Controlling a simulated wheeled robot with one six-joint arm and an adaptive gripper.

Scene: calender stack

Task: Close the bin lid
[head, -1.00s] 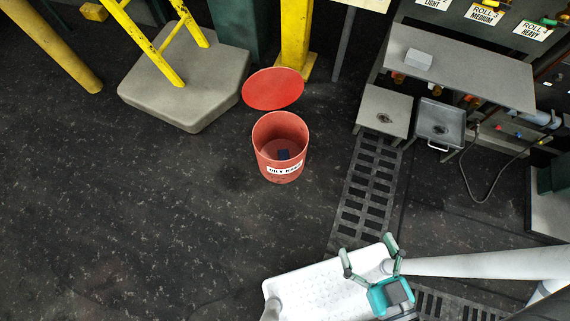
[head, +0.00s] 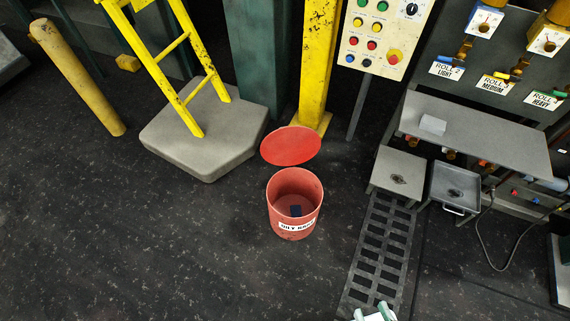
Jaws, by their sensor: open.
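The red bin (head: 294,222) stands upright on the dark floor near the middle of the head view, with a white "OILY RAGS" label on its front. Its round red lid (head: 291,146) is raised behind the rim, so the bin's mouth is open. A small dark blue thing (head: 295,210) lies inside. My gripper (head: 375,314) shows only in part at the bottom edge, to the right of and nearer than the bin, well apart from it. It is open, and most of it is cut off by the frame.
A grey plinth (head: 205,148) with a yellow ladder (head: 180,65) stands behind left. A yellow post (head: 316,60) is behind the lid. A grey bench (head: 475,140) and low stands are at right, beside a floor grate (head: 378,255). Floor left and front of the bin is clear.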

